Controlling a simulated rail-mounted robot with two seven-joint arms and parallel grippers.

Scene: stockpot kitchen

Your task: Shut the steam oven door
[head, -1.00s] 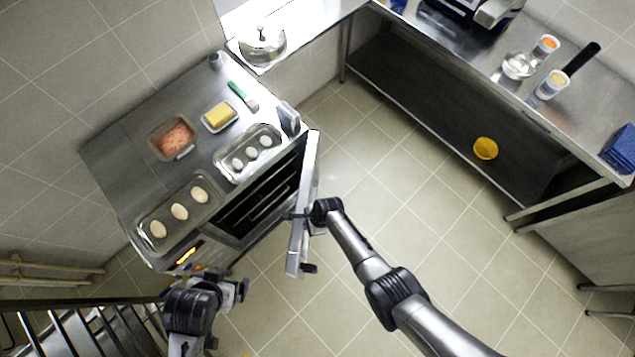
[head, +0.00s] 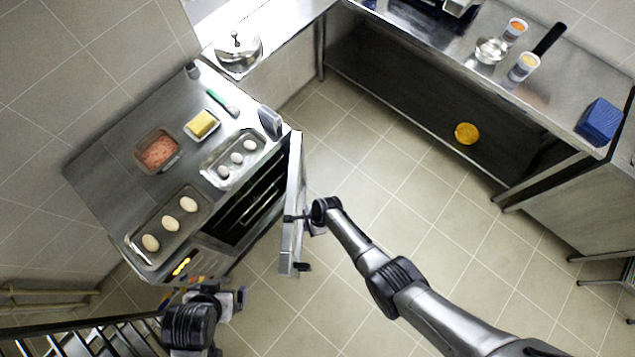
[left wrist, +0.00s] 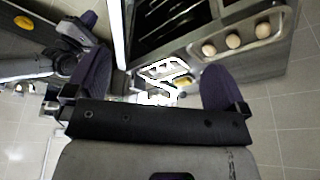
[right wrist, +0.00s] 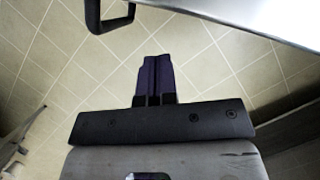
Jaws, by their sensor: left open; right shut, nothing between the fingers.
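The steam oven (head: 215,262) stands at the left with its door (head: 291,215) wide open, so the dark rack cavity (head: 250,208) shows. The door stands edge-up in the head view, with a dark handle (head: 303,267) near its free end. My right gripper (head: 298,217) is shut and empty at the door's outer side, and its tips overlap the door's top edge in the head view. I cannot tell if they touch. The right wrist view shows the shut fingers (right wrist: 156,80), door panel (right wrist: 250,14) and handle (right wrist: 107,18). My left gripper (head: 240,299) is open and empty near the oven's front corner.
On the oven top are a tray of eggs (head: 135,248), a second egg tray (head: 208,178), a meat dish (head: 176,160) and butter (head: 202,123). A steel counter (head: 560,110) stands at the right. The floor (head: 400,190) between is clear.

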